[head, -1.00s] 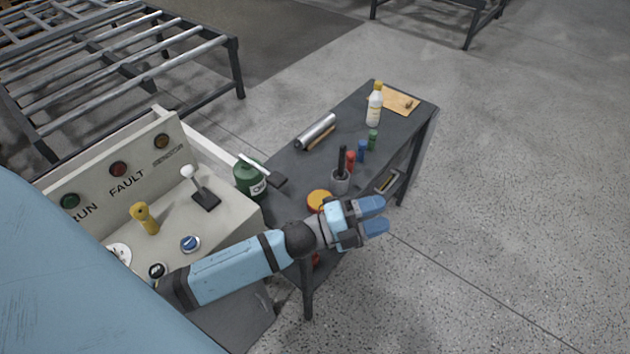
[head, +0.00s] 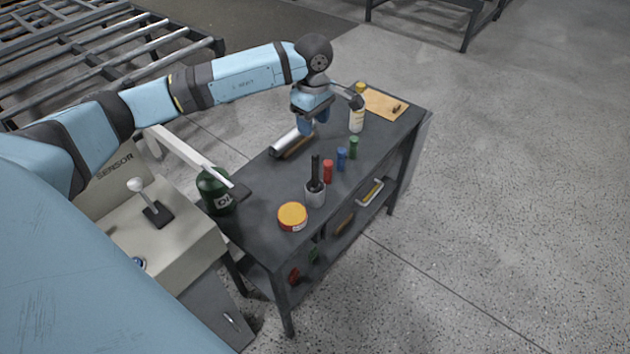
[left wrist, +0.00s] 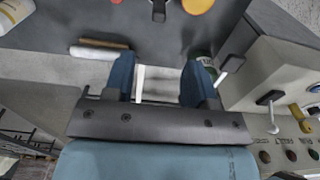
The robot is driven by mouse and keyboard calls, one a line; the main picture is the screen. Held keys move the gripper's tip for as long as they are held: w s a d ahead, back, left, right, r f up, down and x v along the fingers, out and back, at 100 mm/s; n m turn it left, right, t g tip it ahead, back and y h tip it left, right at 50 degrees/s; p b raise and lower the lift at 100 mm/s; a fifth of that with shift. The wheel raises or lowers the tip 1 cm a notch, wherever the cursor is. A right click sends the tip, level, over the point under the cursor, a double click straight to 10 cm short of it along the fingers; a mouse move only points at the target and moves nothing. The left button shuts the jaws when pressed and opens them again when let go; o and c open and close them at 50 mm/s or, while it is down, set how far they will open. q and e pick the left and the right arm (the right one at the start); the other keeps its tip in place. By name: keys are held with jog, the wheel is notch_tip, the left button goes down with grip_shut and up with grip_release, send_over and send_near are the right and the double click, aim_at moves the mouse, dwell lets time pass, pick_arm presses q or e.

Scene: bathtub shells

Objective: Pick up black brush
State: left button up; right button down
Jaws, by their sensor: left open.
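A black brush-like handle (head: 315,170) stands upright in a small grey cup (head: 315,195) on the dark workbench; its lower end is hidden in the cup. In the left wrist view the dark handle (left wrist: 159,10) shows at the top edge, cut off by the frame. My right gripper is not in view.
A yellow-lidded tin (head: 292,215) and red (head: 328,172), blue (head: 341,158) and green (head: 353,147) small bottles stand near the cup. A silver roller (head: 285,142), a white bottle (head: 356,118) and a green can (head: 214,190) are farther around. The console (head: 180,235) is left.

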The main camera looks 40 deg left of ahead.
aim_at(315, 155)
pick_arm(q)
notch_tip(315, 155, down, 7)
jog(key=shift+d+r+p, duration=0.1)
jog(key=shift+p, duration=0.25)
notch_tip(315, 155, down, 4)
jog(key=shift+w+d+f+p, duration=0.1)
jog(key=shift+f+p, duration=0.15)
jog(key=shift+p, duration=0.35)
jog(key=shift+f, duration=0.45)
grip_shut()
jog(key=shift+r, duration=0.1)
